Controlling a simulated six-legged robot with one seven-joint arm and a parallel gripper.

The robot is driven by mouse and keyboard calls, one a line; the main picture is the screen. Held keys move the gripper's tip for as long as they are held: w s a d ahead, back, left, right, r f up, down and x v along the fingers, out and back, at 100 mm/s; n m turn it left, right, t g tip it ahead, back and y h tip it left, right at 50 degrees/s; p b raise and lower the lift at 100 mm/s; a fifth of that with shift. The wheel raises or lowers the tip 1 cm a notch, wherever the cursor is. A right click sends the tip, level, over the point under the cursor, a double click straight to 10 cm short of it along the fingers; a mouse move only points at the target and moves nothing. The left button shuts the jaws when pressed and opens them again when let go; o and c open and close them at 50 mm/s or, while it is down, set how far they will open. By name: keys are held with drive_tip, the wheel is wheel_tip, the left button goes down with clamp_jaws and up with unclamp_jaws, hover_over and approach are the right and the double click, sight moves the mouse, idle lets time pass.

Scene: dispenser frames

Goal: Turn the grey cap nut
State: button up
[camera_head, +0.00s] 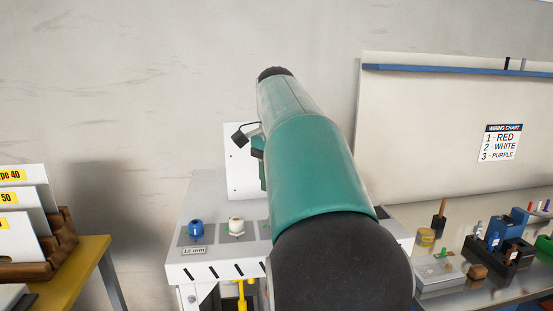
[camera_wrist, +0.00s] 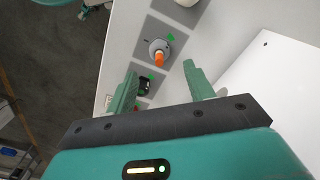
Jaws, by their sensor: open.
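A grey round nut (camera_wrist: 153,47) with an orange piece at its middle sits on a dark square plate in the wrist view. I take it to be the grey cap nut. My gripper (camera_wrist: 160,69) is open, with its two green fingers spread and nothing between them that I can see as held. The nut lies just beyond the fingertips, roughly in line with the gap; I cannot tell the height between them. In the head view my arm hides this nut.
A blue nut (camera_head: 196,229) and a white nut (camera_head: 236,226) stand on the same light panel (camera_head: 205,190). A black nut (camera_wrist: 145,86) lies close by the left finger. A white upright plate (camera_wrist: 270,82) stands right of the gripper. A cluttered bench (camera_head: 470,282) stands at right.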

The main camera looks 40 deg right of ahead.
wheel_tip(320, 180, up, 7)
idle(0.3)
drive_tip(key=shift+f, duration=0.1)
idle(0.4)
